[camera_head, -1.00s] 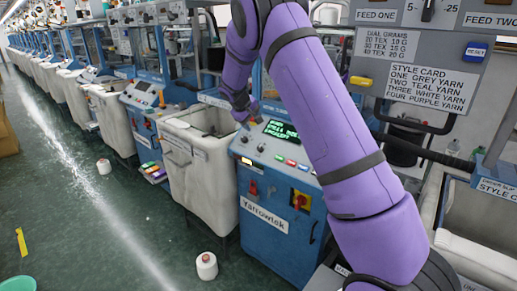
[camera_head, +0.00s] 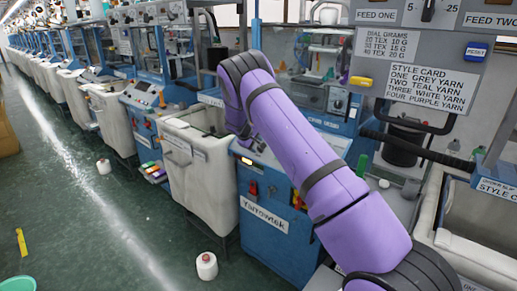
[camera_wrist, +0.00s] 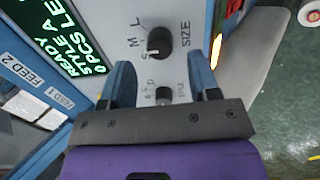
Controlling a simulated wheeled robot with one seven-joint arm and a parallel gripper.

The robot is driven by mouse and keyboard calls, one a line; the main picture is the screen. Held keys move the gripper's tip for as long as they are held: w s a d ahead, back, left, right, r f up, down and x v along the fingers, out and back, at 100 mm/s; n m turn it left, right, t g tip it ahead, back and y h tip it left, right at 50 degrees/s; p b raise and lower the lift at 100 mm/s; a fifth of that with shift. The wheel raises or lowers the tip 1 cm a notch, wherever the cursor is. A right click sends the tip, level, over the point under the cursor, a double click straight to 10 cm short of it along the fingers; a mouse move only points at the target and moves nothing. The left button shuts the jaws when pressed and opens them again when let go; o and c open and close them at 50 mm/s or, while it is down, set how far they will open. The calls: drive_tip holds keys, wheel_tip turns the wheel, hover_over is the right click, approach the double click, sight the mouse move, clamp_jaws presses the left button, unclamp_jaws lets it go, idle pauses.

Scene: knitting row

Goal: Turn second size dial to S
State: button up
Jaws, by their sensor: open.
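The size dial (camera_wrist: 159,41) is a round black knob on a pale panel in the wrist view, with the letters S, M and L to its left and SIZE to its right. I cannot tell for sure which letter it points to. A second black knob, the style dial (camera_wrist: 163,95), sits nearer my palm. My gripper (camera_wrist: 162,68) is open, with its blue fingers on either side of the panel strip and the size dial just beyond the fingertips. Nothing is held. In the head view, my arm hides most of the blue machine's panel (camera_head: 246,160).
A green lit screen (camera_wrist: 45,35) and FEED keys (camera_wrist: 35,105) lie left in the wrist view. A pale bin (camera_head: 195,180) stands left of the blue machine. A yarn cone (camera_head: 207,266) stands on the floor. A style card board (camera_head: 425,85) is at upper right.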

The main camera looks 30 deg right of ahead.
sight(259, 148)
drive_tip(key=shift+x, duration=1.75)
drive_tip(key=c, duration=0.9)
drive_tip(key=n, duration=0.4)
drive_tip(key=shift+n, duration=2.5)
